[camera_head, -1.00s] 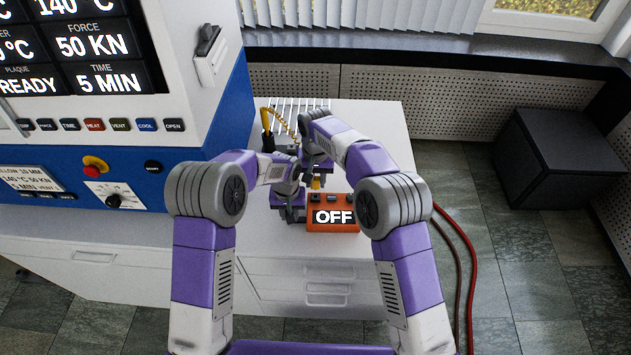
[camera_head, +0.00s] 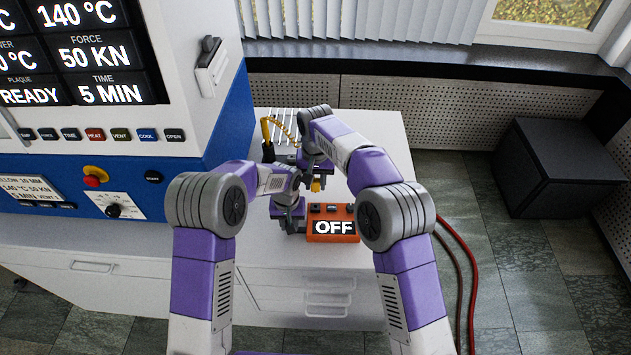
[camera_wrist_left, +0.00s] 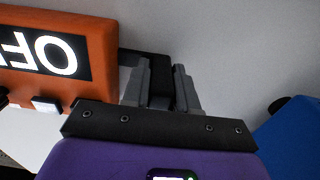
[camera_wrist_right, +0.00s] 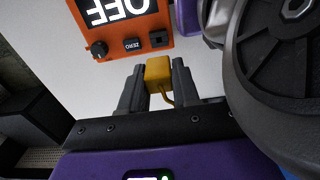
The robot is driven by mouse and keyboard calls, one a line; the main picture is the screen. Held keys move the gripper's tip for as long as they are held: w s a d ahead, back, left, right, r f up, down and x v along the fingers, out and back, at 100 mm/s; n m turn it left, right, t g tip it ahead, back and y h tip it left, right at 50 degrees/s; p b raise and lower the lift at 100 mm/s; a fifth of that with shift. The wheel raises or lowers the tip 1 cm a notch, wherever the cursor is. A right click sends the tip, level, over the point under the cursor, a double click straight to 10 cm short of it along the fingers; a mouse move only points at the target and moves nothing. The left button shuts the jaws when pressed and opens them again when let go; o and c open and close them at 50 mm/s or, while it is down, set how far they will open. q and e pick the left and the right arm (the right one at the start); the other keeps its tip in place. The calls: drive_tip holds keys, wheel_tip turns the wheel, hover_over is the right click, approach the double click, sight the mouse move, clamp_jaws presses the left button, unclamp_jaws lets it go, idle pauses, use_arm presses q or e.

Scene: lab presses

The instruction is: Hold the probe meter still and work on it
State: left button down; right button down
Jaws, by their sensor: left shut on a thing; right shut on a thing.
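The probe meter (camera_head: 345,239) is an orange box with a lit display reading OFF. It sits on the white counter in the head view, and parts of it show in both wrist views. My left gripper (camera_wrist_left: 160,72) is shut on a dark part (camera_wrist_left: 160,88) at the meter's side. My right gripper (camera_wrist_right: 156,80) is shut on a yellow plug (camera_wrist_right: 158,70) with a thin yellow cable. The plug is just behind the meter and apart from it. In the head view, my arms hide part of the left gripper and some of the counter.
A blue and white press (camera_head: 180,100) with screens and buttons stands at left. A wire rack (camera_head: 285,117) and coiled yellow cable (camera_head: 272,122) lie behind my grippers. Red hoses (camera_head: 470,270) hang at the counter's right. A dark box (camera_head: 550,165) stands on the floor.

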use_arm(q)
drive_tip(key=c, duration=0.8)
unclamp_jaws()
wheel_tip(320, 180, up, 12)
drive_tip(key=shift+r, duration=0.1)
